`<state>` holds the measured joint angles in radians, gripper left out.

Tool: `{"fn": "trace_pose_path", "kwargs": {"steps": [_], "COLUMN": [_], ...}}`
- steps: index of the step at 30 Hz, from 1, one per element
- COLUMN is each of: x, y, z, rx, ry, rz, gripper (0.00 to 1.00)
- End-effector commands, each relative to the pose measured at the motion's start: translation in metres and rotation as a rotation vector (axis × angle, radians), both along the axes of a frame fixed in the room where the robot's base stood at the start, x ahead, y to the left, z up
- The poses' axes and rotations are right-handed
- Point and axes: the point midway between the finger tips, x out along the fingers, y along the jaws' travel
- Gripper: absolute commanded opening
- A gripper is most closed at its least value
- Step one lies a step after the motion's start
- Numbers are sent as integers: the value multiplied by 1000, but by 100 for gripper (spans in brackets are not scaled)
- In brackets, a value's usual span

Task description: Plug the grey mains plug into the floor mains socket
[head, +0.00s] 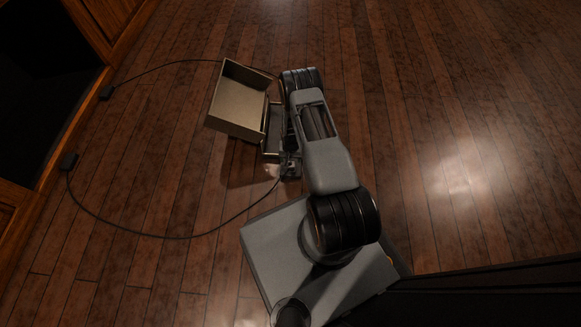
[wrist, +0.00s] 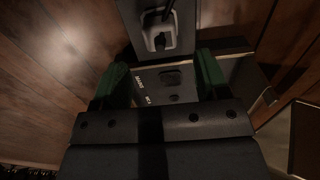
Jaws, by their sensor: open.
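In the wrist view, a light grey plug-like block (wrist: 160,36) with a black cable leaving it sits against a dark grey plate (wrist: 132,18). I cannot tell whether it is fully seated in a socket there. My gripper (wrist: 163,62) is open, its two green-padded fingers apart and nothing held between them. The grey block lies just beyond the fingertips, apart from them. Below it, between the fingers, is a glossy panel (wrist: 183,94) with small white markings and a dark recess. In the head view my gripper (head: 288,166) is low near the floor, and my arm hides much around it.
An open tan box (head: 240,104) stands left of my arm. The floor at right is clear.

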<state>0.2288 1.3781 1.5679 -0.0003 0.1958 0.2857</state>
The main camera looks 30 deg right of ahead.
Motion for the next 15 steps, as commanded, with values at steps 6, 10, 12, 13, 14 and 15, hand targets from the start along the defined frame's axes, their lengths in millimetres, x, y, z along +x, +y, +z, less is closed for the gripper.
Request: {"fn": "trace_pose_path", "kwargs": {"steps": [6,10,12,13,14,15], "x": [0,0,0,0,0,0], "y": [0,0,0,0,0,0], "z": [-31,-50,-58,-58,-60,-63], "rx": [0,0,0,0,0,0], "ry": [0,0,0,0,1,0], "rz": [0,0,0,0,0,0], "gripper": [68,68,68,68,68,68]}}
